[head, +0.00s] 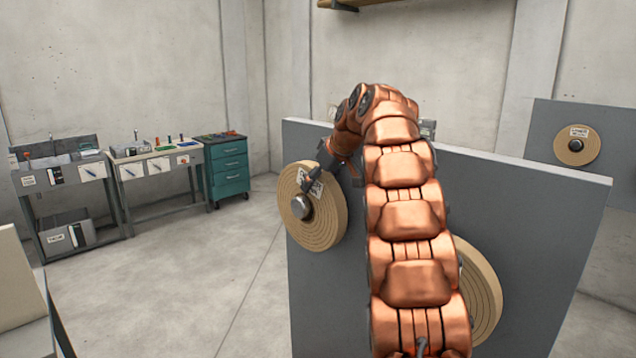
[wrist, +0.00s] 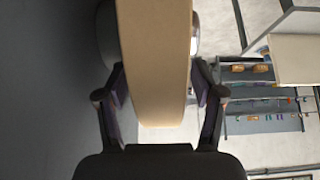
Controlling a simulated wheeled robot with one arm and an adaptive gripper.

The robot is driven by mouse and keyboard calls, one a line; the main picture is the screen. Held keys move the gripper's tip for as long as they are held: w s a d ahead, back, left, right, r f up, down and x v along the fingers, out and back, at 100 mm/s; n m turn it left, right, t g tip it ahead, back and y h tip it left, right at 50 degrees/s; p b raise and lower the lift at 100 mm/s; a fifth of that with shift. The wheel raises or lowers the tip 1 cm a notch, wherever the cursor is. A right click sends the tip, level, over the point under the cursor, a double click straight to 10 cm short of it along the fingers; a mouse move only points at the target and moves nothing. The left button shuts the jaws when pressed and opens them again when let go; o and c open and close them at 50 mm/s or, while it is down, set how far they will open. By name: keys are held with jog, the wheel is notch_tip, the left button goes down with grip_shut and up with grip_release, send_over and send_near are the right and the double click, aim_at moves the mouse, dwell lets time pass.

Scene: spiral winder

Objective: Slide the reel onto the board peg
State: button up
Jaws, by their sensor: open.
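The tan wooden reel (head: 335,216) hangs upright at the left part of the grey board (head: 303,260). A round metal peg end (head: 300,207) shows at its centre, so the reel appears to be around the peg. In the wrist view the reel's edge (wrist: 157,60) stands between my fingers, with a dark round part between it and the board (wrist: 40,90). My gripper (head: 319,178) is at the reel's upper rim. In the wrist view my gripper (wrist: 160,85) is open, one finger on each side of the reel, close to its faces. Contact cannot be told.
A second reel (head: 483,292) on the board is partly hidden by my arm. Another reel (head: 568,152) hangs on a farther board (head: 610,130). Workbenches (head: 155,170) and a teal drawer cabinet (head: 229,168) stand at the left wall. The floor (head: 215,260) left of the board is clear.

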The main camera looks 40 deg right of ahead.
jog(key=shift+v, duration=3.75)
